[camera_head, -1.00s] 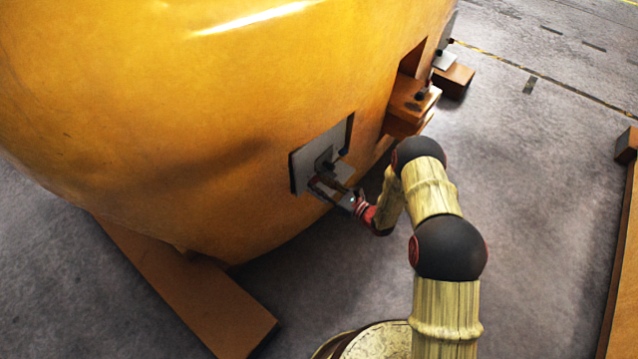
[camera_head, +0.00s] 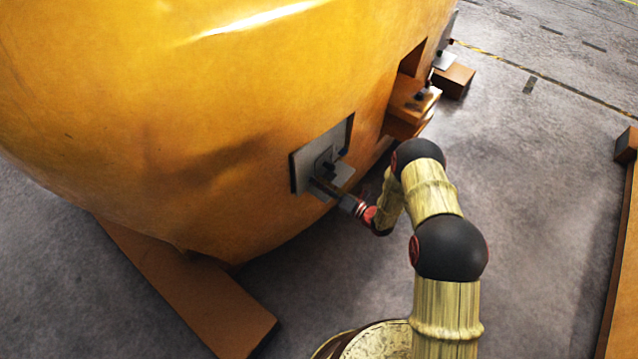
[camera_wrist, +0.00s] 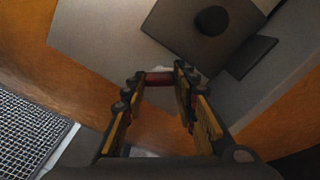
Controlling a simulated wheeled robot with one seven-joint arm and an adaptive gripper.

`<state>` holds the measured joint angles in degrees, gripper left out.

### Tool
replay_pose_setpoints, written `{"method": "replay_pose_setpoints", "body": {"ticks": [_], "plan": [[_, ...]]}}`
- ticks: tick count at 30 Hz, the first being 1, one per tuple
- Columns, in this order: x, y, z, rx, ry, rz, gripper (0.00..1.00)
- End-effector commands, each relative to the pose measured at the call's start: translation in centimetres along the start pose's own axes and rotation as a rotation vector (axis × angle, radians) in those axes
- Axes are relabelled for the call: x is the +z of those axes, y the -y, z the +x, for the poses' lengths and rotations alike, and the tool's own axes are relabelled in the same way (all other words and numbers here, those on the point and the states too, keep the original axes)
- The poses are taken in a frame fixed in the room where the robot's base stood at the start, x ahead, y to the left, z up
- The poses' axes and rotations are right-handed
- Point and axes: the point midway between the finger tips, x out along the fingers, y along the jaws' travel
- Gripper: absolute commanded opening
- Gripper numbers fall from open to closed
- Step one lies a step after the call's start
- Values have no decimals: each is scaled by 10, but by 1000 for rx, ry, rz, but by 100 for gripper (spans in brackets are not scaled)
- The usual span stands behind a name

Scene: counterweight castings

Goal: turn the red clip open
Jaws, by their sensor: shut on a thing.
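The red clip (camera_wrist: 160,79) shows in the wrist view as a short dark red bar between my fingertips, in front of a grey plate (camera_wrist: 90,32). My gripper (camera_wrist: 160,76) is shut on it, one finger on each side. In the head view my gripper (camera_head: 324,187) reaches the lower part of the grey plate (camera_head: 301,174) on the yellow casting (camera_head: 220,110). The clip is hidden there behind the fingers. A dark square block with a round knob (camera_wrist: 211,20) sits on the plate beside the clip.
An orange-brown beam (camera_head: 190,290) lies under the casting. An orange block (camera_head: 408,100) juts from a recess to the right of the plate. Another beam (camera_head: 622,260) stands at the right edge. Grey floor (camera_head: 550,200) is clear to the right. A dark grating (camera_wrist: 25,130) shows at the wrist view's left.

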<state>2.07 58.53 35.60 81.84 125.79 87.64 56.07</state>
Motion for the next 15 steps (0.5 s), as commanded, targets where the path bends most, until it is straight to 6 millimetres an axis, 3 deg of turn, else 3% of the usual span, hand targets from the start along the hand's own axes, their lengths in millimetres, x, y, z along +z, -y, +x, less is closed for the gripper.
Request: {"method": "replay_pose_setpoints", "body": {"ticks": [15], "plan": [[1, 1, 0, -1, 2, 452, 3]]}}
